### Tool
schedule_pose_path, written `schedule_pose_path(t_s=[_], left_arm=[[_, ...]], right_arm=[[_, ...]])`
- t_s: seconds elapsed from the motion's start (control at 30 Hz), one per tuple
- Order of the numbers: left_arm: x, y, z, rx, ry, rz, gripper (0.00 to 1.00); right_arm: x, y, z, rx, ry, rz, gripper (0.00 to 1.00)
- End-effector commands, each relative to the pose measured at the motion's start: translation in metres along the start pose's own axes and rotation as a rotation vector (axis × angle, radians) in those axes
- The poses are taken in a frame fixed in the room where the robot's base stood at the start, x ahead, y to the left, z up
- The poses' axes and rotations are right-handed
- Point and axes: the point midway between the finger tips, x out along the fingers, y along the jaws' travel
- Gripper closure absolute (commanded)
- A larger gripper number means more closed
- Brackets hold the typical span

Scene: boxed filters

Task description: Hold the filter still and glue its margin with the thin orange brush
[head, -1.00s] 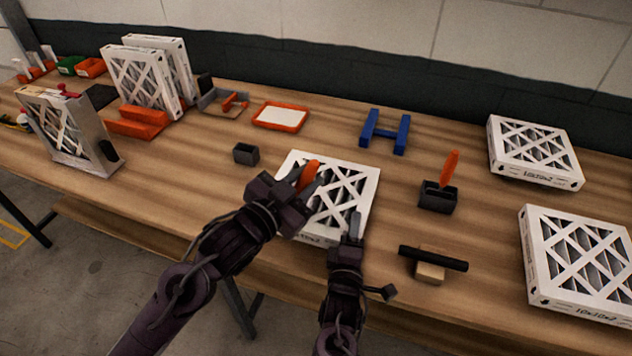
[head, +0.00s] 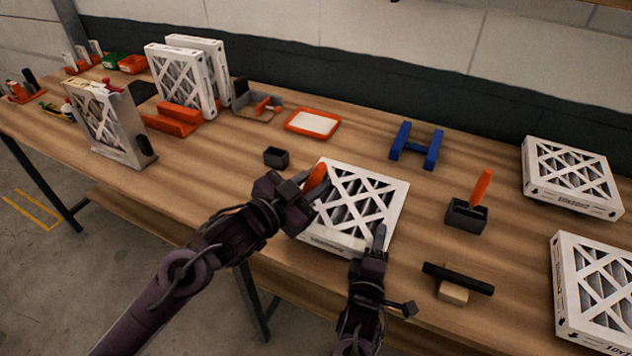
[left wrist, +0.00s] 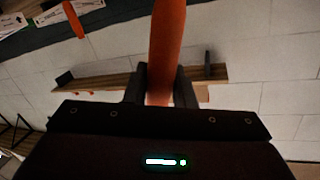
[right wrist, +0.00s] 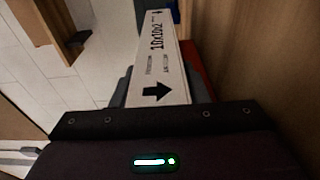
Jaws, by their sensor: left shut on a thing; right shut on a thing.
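A white-framed filter (head: 352,205) with a criss-cross face lies flat on the table in front of me. My left gripper (head: 310,192) is shut on an orange-handled brush (head: 316,177) over the filter's left side. The handle also fills the middle of the left wrist view (left wrist: 167,45); the bristles are hidden, so contact with the margin cannot be told. My right gripper (head: 379,240) is shut on the filter's near right edge. The filter's printed side shows between its fingers in the right wrist view (right wrist: 160,65).
A second orange-handled brush (head: 481,186) stands in a black holder (head: 466,217). An empty dark cup (head: 276,157), an orange tray (head: 313,123) and a blue H-shaped stand (head: 416,148) are behind. A black bar on a block (head: 457,281) is right. More filters stand left and lie right.

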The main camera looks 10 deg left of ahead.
Motion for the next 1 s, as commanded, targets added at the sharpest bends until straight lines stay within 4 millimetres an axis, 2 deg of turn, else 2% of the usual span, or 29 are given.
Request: schedule_pose_path(t_s=[0.63, 1.0], left_arm=[[-0.004, -0.018, -0.052, 0.002, 0.002, 0.0, 1.0], [-0.005, -0.019, -0.057, 0.0, 0.0, 0.0, 1.0]], right_arm=[[0.0, -0.001, 0.0, 0.0, 0.001, -0.002, 0.84], [0.0, -0.001, 0.0, 0.0, 0.001, -0.002, 0.84]])
